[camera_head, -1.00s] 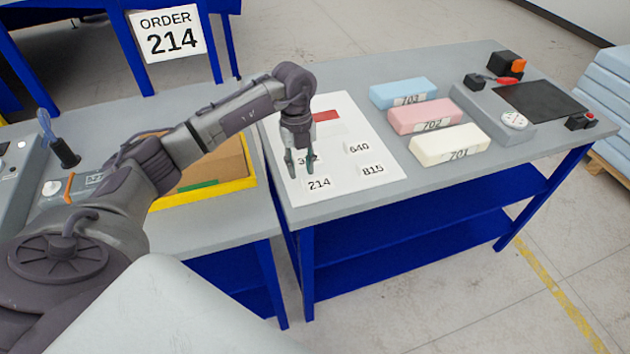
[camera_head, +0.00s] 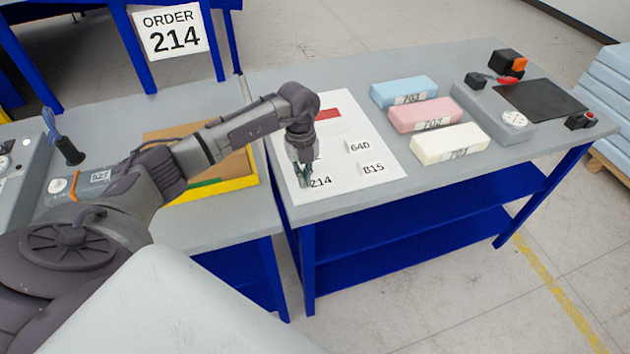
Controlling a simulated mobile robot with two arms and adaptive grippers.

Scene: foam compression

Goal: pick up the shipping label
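The shipping label marked 214 (camera_head: 321,181) lies near the front edge of a white sheet (camera_head: 340,135) on the table. The sheet also holds labels marked 640 (camera_head: 360,146) and 815 (camera_head: 373,168); another label behind my gripper is mostly hidden. My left gripper (camera_head: 304,184) points down at the left end of label 214 and covers part of it. Its fingertips are small and overlap in this view, so I cannot tell whether they are open or touch the label. My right gripper is not in view.
Blue (camera_head: 403,91), pink (camera_head: 425,114) and cream (camera_head: 449,144) foam blocks lie to the right. Beyond them is a grey device with a dial (camera_head: 514,120). A yellow-edged tray (camera_head: 215,187) lies left under my arm. An order sign reading 214 (camera_head: 172,36) stands behind.

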